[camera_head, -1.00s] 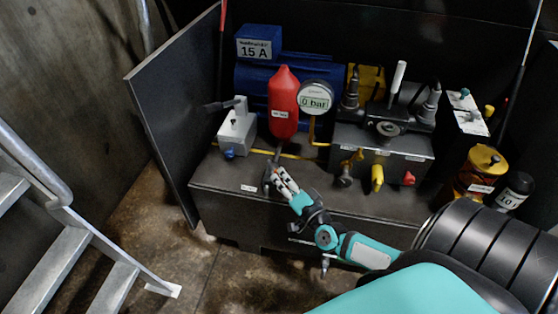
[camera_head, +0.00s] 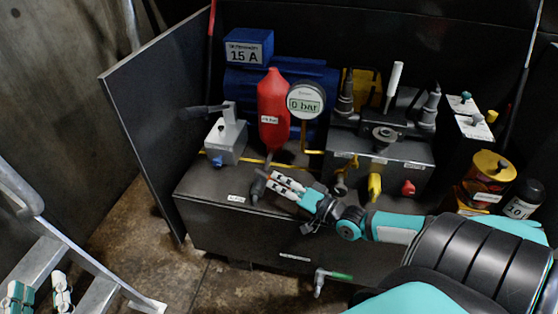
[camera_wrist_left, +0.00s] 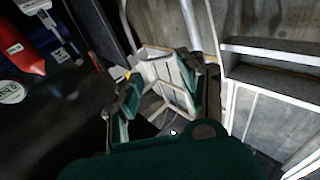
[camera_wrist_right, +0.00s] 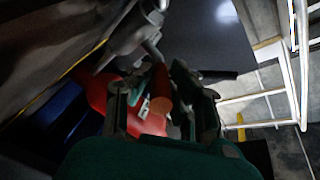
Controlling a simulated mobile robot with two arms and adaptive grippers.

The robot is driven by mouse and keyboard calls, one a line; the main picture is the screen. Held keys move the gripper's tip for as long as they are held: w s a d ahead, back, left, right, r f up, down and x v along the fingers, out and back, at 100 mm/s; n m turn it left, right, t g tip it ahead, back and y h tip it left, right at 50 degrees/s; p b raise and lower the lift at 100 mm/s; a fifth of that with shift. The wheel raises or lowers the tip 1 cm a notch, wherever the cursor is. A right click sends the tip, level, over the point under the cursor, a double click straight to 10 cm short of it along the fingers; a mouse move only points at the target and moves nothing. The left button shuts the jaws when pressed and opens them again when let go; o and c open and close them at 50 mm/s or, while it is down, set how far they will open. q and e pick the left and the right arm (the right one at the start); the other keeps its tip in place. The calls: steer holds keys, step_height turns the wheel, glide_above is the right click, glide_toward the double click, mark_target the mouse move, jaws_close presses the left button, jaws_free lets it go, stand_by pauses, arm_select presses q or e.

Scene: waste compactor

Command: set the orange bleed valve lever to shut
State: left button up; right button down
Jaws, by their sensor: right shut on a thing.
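My right gripper (camera_head: 276,183) is at the foot of the red bottle-shaped vessel (camera_head: 273,110), low over the front of the dark bench top. In the right wrist view an orange-brown rod, which looks like the bleed valve lever (camera_wrist_right: 160,88), lies between its fingers (camera_wrist_right: 160,108). The gripper is shut on it. In the head view the fingers hide the lever; a small dark fitting (camera_head: 258,186) shows at their tips. My left gripper (camera_head: 38,296) is at the lower left corner by the stair rail, with its fingers apart and empty, well away from the lever.
The gauge (camera_head: 305,100) reads 0 bar. A grey box with a lever (camera_head: 226,140) stands left of the vessel. A block with yellow and red knobs (camera_head: 385,160) stands right. A green-handled tap (camera_head: 335,276) sticks out in front. A panel (camera_head: 155,110) borders the left.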

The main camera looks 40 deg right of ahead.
arm_select(q)
steer(key=shift+s+d+r+t+h, duration=0.1)
steer(key=shift+r+t+h, duration=0.05)
steer(key=shift+r+t, duration=0.4)
steer(key=shift+s+d+r+t+h, duration=0.15)
steer(key=shift+r+t, duration=0.2)
steer(key=shift+r, duration=0.3)
arm_select(e)
steer(key=shift+d+y, duration=0.15)
steer(key=shift+y, duration=0.15)
arm_select(q)
steer(key=shift+a, duration=0.1)
arm_select(e)
steer(key=c, duration=1.2)
jaws_free()
steer(key=v, duration=1.1)
steer(key=shift+s+d+r, duration=0.1)
steer(key=shift+s, duration=0.3)
